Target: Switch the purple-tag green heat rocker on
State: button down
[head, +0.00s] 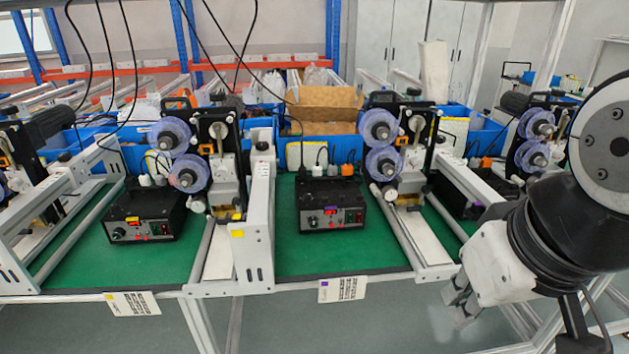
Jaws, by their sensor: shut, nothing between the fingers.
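The purple-tag control box (331,205) is a black box on the green bench mat in the middle. A card with a purple corner (343,290) hangs on the bench edge below the box. My gripper (456,308) is shut and empty, low at the right, in front of the bench edge and apart from the box.
A similar yellow-tag box (145,216) stands at the left, above a yellow-corner card (133,304). White rails (422,235) and blue-purple reels (380,127) flank the middle box. Black cables hang from above. The mat (315,255) in front of the middle box is clear.

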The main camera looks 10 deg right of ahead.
aim_at(350, 217)
jog(key=w+a+f+m+g+y+b, duration=0.1)
jog(key=w+a+f+m+y, duration=0.3)
jog(key=w, duration=0.5)
jog(key=w+a+f+m+y+b, duration=0.15)
jog(key=w+a+f+y, duration=0.35)
jog(key=w, duration=0.5)
jog(key=w+d+f+m+t, duration=0.1)
jog(key=w+d+f+m, duration=0.1)
jog(key=w+f, duration=0.3)
jog(key=w+d+f+m+t+b, duration=0.1)
jog(key=w+d+f+m+t, duration=0.1)
jog(key=w+d+f+m, duration=0.1)
jog(key=w+d+f+m+t+h, duration=0.1)
jog(key=w+d+f+m+t, duration=0.1)
jog(key=w+f, duration=0.5)
jog(key=shift+w+d+m+b, duration=0.3)
jog(key=shift+w+d+m, duration=0.45)
jog(key=shift+m, duration=0.2)
jog(key=shift+w, duration=0.1)
jog(key=w, duration=0.2)
jog(key=w+f+b, duration=0.1)
jog(key=w, duration=0.4)
jog(key=shift+w+a+f+b, duration=0.1)
jog(key=shift+w+f+b, duration=0.05)
jog(key=shift+b, duration=0.25)
jog(key=shift+w+b, duration=0.3)
jog(key=shift+w, duration=0.3)
